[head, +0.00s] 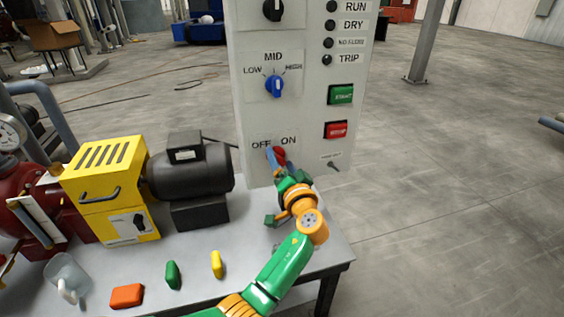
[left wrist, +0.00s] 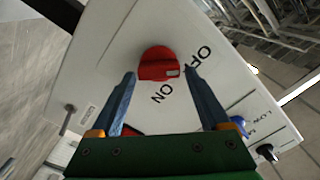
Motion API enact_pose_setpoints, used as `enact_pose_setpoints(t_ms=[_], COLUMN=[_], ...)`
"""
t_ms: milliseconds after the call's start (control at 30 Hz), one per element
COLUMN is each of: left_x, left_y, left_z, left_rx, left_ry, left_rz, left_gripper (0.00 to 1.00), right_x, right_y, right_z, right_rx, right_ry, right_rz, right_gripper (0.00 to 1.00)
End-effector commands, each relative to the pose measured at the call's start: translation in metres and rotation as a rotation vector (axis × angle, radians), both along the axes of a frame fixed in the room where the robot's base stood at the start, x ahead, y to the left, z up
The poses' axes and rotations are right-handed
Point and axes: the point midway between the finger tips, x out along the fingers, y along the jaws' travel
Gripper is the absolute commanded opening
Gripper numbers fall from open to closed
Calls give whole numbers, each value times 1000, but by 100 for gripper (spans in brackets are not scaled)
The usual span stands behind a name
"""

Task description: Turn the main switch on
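The main switch is a red knob (head: 279,154) low on the grey control panel (head: 255,105), under the words OFF and ON. It also shows in the left wrist view (left wrist: 156,62), with a pale mark on its face that points between the two words, nearer neither clearly. My left gripper (head: 274,158) is at the knob. In the left wrist view its two blue fingers (left wrist: 160,74) are apart, one on each side of the knob, with small gaps showing. Whether the fingertips reach past the knob's face is hard to tell. My right gripper is not in view.
Above the switch are a blue speed knob (head: 275,87), a green button (head: 341,94) and a red button (head: 336,130). A small lever (head: 333,166) is to the right. A black motor (head: 190,168) and yellow box (head: 108,185) stand left on the table (head: 205,262).

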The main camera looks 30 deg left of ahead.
Motion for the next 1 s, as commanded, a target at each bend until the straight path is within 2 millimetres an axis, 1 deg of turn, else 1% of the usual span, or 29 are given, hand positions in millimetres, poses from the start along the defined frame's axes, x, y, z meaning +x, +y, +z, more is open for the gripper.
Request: enact_pose_setpoints(t_ms=[33,67,100,167,200,233,567,767,1000], left_x=[0,0,0,0,0,0,0,1,1], left_y=[0,0,0,0,0,0,0,-1,-1], left_z=[0,0,0,0,0,0,0,0,-1], left_rx=[0,0,0,0,0,0,38,127,273], left_ry=[0,0,0,0,0,0,45,149,319], left_rz=[0,0,0,0,0,0,0,0,0], left_gripper=[63,55,44,28,17,9,9,9,9], right_x=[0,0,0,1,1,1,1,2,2], right_y=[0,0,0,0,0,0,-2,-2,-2], right_z=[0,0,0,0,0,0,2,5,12], right_rx=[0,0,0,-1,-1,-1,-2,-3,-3], right_ry=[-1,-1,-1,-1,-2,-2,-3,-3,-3], right_rz=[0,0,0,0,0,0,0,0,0], right_gripper=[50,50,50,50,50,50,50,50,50])
